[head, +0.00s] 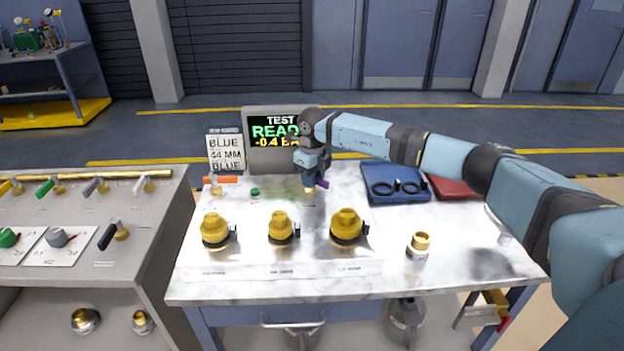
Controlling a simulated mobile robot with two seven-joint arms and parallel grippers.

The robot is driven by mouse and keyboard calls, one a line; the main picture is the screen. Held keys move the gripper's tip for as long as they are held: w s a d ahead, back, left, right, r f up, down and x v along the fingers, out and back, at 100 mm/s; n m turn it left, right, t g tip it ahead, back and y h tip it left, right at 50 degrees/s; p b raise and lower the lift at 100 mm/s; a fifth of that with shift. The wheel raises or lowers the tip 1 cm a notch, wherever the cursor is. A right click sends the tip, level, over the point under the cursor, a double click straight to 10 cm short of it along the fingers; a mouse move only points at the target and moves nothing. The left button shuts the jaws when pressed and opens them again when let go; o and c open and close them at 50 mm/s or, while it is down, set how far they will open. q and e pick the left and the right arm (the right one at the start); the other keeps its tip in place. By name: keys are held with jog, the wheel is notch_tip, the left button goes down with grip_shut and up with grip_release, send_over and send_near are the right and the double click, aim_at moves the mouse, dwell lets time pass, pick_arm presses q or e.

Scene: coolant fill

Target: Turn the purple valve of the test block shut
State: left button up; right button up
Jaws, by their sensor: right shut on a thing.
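The purple valve (322,184) is at the back middle of the marble-topped table, below the test display. A small part of its purple handle shows, with a brass body (308,190) under it. My right gripper (312,178) reaches down from above and is shut on the purple valve; its fingers and wrist hide most of the handle, so its exact angle is hard to tell. The test display (275,132) reads "TEST READ…" and "-0.4 BA…", partly covered by my right arm. My left gripper is not in view.
Several yellow-brass fittings (281,228) stand along the table front. An orange-handled valve (222,180) and a green knob (255,192) are left of the purple valve. A sign (225,152), blue tray (380,170) and red item (453,189) sit behind. A grey bench (150,215) stands left.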

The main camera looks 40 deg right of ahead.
jog(key=n, duration=0.3)
jog(key=shift+w+d+n, duration=0.1)
jog(key=shift+d+n, duration=0.1)
jog(key=shift+n, duration=0.1)
jog(key=n, duration=0.3)
jog(key=shift+w+d+b, duration=0.1)
jog(key=shift+b, duration=0.3)
jog(key=shift+n, duration=1)
jog(key=o, duration=0.8)
jog(key=shift+d, duration=0.1)
jog(key=shift+o, duration=0.3)
